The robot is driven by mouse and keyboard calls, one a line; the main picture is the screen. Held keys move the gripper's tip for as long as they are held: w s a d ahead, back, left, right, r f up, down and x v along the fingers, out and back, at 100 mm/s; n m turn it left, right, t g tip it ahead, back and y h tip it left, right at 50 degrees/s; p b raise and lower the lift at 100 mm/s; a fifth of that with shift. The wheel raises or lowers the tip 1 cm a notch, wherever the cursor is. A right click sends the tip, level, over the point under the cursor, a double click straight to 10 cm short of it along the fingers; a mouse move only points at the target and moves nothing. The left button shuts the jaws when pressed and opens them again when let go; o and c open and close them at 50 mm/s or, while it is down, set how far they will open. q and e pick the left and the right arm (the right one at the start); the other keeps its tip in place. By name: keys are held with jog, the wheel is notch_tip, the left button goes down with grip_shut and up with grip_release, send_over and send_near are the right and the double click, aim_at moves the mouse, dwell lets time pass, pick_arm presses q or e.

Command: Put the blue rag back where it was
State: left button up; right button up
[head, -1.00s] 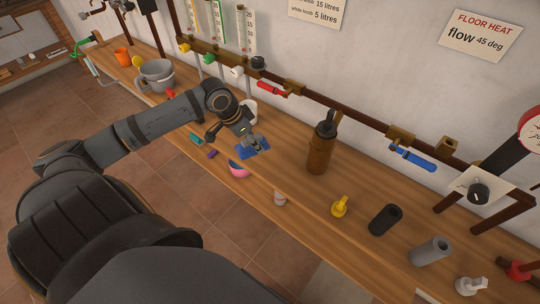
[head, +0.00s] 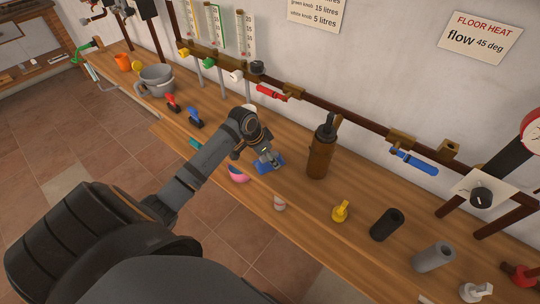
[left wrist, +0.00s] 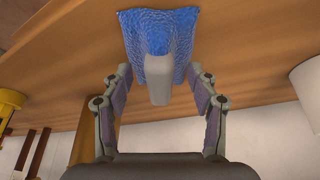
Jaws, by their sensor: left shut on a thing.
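The blue rag (head: 272,167) is at my left gripper (head: 264,155), over the wooden workbench left of the brown bottle. My left gripper is shut on it. The left wrist view shows the textured blue rag (left wrist: 158,25) spread out past the fingers of my left gripper (left wrist: 160,85), with a pale grey piece in front of its middle. I cannot tell whether the rag touches the bench top. My right gripper is not in view.
The brown bottle (head: 321,150) stands right of the rag. A yellow knob (head: 341,210) and a black cylinder (head: 386,224) are further right. Pipes with valves run along the wall.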

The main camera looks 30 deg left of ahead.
aim_at(259, 164)
pick_arm(q)
jog(key=o, duration=1.1)
jog(key=shift+f, duration=0.1)
jog(key=v, duration=1.2)
jog(key=shift+p, duration=0.3)
jog(key=shift+a, duration=0.1)
